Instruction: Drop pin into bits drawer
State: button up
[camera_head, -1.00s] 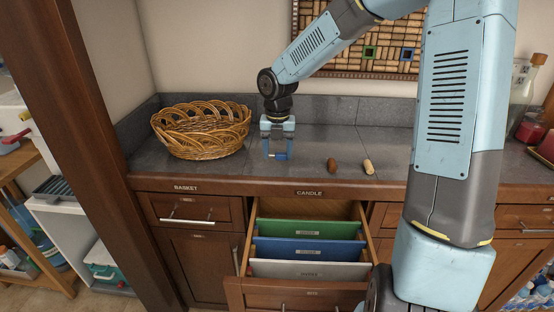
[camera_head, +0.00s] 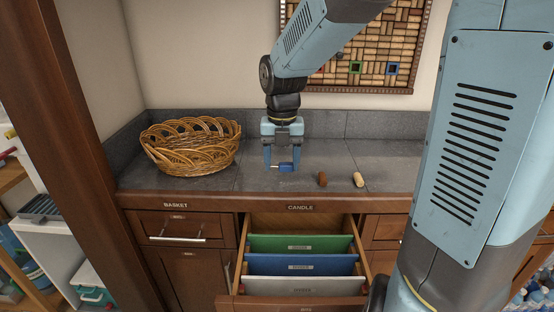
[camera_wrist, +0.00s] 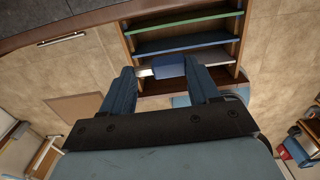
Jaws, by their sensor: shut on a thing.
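My gripper (camera_head: 282,158) is above the grey countertop, behind the open drawer. Its fingers are shut on a small blue pin (camera_head: 286,167) with a silvery tip. The wrist view also shows my gripper (camera_wrist: 164,75) and the pin (camera_wrist: 170,66), lying crosswise between the fingertips, tip to the left. The open drawer (camera_head: 230,301) below the counter holds a green divider (camera_head: 300,238), a blue divider (camera_head: 345,264) and a pale divider (camera_head: 300,290). Their labels, and the one on the drawer front, are too small to read surely.
A wicker basket (camera_head: 192,158) stands on the counter at the left. A brown cork-like piece (camera_head: 322,179) and a beige one (camera_head: 358,179) lie right of my gripper. A closed drawer (camera_head: 180,228) is at the left under a BASKET label. A CANDLE label is above the open drawer.

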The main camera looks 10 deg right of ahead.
jog(key=shift+s+d+r, duration=0.1)
jog(key=shift+s+r, duration=0.15)
jog(key=shift+s, duration=0.35)
jog(key=shift+s+d+r, duration=0.1)
jog(key=shift+s+r, duration=0.15)
jog(key=shift+s, duration=0.3)
